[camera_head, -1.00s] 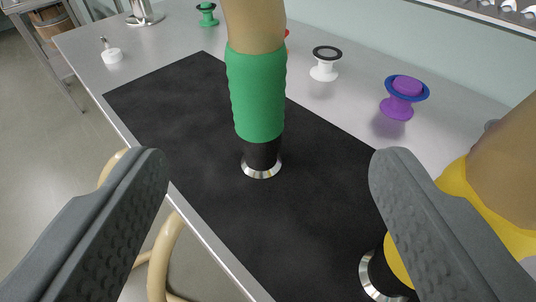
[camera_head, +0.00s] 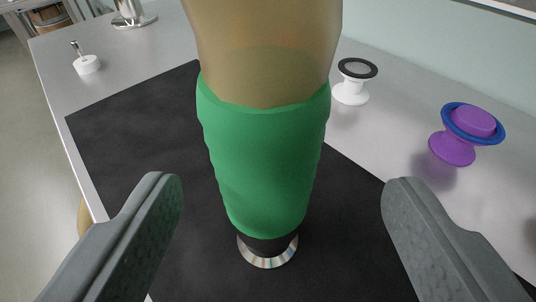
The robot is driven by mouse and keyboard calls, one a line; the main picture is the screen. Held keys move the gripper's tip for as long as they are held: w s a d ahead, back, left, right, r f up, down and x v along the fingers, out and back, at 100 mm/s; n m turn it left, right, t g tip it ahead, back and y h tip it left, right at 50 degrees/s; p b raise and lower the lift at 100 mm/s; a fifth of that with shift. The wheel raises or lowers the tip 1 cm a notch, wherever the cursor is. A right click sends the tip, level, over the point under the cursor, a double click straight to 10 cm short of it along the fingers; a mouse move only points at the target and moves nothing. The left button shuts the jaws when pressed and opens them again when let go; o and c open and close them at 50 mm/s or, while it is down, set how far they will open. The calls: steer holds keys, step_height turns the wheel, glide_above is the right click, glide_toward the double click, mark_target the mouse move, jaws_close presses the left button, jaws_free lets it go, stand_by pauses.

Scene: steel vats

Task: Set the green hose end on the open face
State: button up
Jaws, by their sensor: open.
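The green hose end (camera_head: 264,165) is a tan hose with a green sleeve, a black collar and a shiny metal ring at its lower end. It stands nearly upright over the black mat (camera_head: 120,125), in the middle of the view. My gripper (camera_head: 282,190) is open, one finger on each side of the green sleeve, with clear gaps on both sides. A white pedestal (camera_head: 350,92) has a black ring around a pale, uncovered face. A purple pedestal (camera_head: 452,148) has a blue ring with a purple plug in its face.
A small white-based fitting (camera_head: 87,64) with a thin stem stands at the left edge of the grey bench (camera_head: 55,55). A round steel foot (camera_head: 134,20) is at the back. The mat left of the hose is clear.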

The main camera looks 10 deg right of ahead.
steer(key=shift+a+r+x, duration=0.1)
steer(key=shift+a+x, duration=0.05)
steer(key=shift+x, duration=1.05)
steer(key=shift+a+r+x, duration=0.1)
steer(key=shift+x, duration=1.15)
steer(key=shift+a+r+x, duration=0.1)
steer(key=shift+a+x, duration=0.05)
steer(key=shift+x, duration=1.05)
steer(key=shift+w, duration=0.1)
steer(key=c, duration=1.5)
steer(key=shift+r, duration=0.1)
